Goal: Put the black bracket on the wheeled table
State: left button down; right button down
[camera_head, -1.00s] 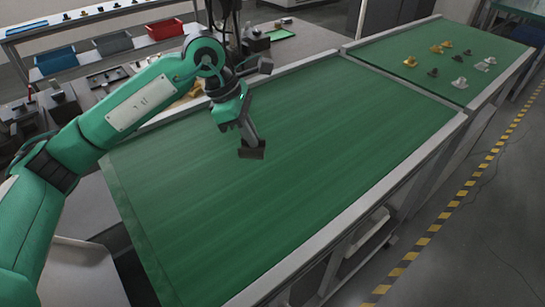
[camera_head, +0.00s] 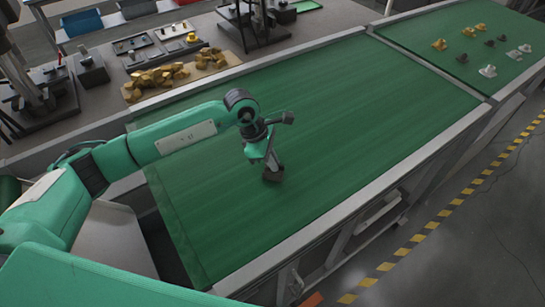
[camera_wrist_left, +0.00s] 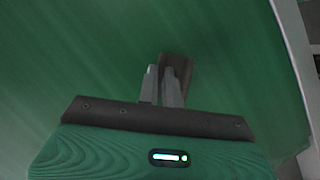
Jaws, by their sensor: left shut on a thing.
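My left gripper (camera_head: 269,166) is over the near green-topped table (camera_head: 345,110), toward its left part. It is shut on a small dark piece, the black bracket (camera_head: 273,175). In the left wrist view the two fingers (camera_wrist_left: 164,85) are close together, and the bracket (camera_wrist_left: 179,63) sticks out past their tips. The fingers hide part of it. I cannot tell whether it touches the green top. No wheels show under the table, so I cannot tell which table is the wheeled one. My right gripper is not in view.
The far green-topped table (camera_head: 447,65) bears several small yellow, dark and pale pieces. A workbench (camera_head: 110,100) behind on the left holds yellow pieces (camera_head: 165,75) and dark fixtures. The green top around my gripper is clear. A striped floor line (camera_head: 430,225) runs at right.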

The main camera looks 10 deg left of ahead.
pick_arm(q)
jog(key=c, duration=2)
grip_release()
jog(key=shift+f, duration=0.1)
jog(key=o, duration=0.4)
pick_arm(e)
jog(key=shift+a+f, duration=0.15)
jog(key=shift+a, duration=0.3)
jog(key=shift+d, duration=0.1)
